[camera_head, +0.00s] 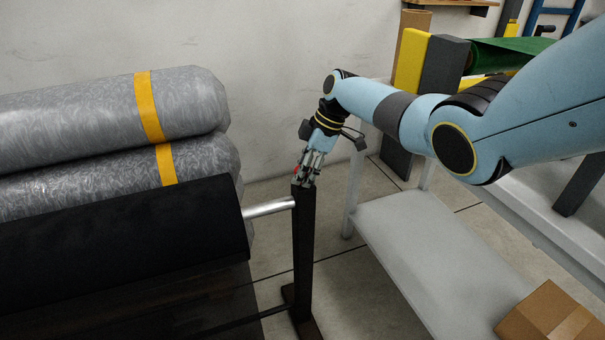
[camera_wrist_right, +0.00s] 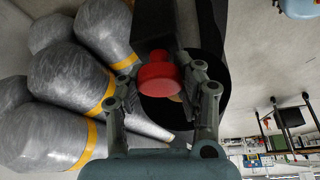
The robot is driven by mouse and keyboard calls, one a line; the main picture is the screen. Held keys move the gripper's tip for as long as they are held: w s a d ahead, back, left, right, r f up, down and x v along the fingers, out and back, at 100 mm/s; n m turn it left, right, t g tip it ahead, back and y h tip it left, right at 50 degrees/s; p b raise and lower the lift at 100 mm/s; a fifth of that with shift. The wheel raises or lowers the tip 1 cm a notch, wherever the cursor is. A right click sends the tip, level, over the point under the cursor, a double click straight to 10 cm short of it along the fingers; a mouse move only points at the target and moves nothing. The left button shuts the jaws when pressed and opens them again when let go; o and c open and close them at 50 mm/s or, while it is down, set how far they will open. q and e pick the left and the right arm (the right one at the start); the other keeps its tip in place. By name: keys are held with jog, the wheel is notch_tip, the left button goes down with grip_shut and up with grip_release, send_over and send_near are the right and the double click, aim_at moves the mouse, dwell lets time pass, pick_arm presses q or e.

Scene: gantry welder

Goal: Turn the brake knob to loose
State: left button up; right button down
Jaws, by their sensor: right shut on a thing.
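The brake knob (camera_wrist_right: 158,72) is red and round. In the right wrist view it sits between the fingers of my right gripper (camera_wrist_right: 160,88), which is shut on it. In the head view my right gripper (camera_head: 305,172) is at the top of a dark upright post (camera_head: 303,240), and only a small bit of red shows between its fingers. A metal shaft (camera_head: 268,208) runs from the post to a black roll (camera_head: 125,235). The knob's turned position cannot be read. My left gripper is not in view.
Grey wrapped rolls with yellow bands (camera_head: 105,105) are stacked at the left, close to the post. A pale low shelf (camera_head: 420,245) with a cardboard box (camera_head: 550,318) stands at the right. A yellow and grey frame (camera_head: 425,62) stands behind my arm.

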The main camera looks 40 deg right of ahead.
jog(key=shift+w+d+r, duration=0.2)
jog(key=shift+w+r, duration=0.1)
jog(key=shift+r, duration=0.05)
jog(key=c, duration=1)
grip_release()
jog(key=shift+s, duration=0.1)
jog(key=shift+c, duration=0.2)
jog(key=shift+o, duration=1.2)
jog(key=shift+s, duration=0.1)
jog(key=shift+f, duration=0.15)
jog(key=shift+a, duration=0.1)
jog(key=v, duration=1.2)
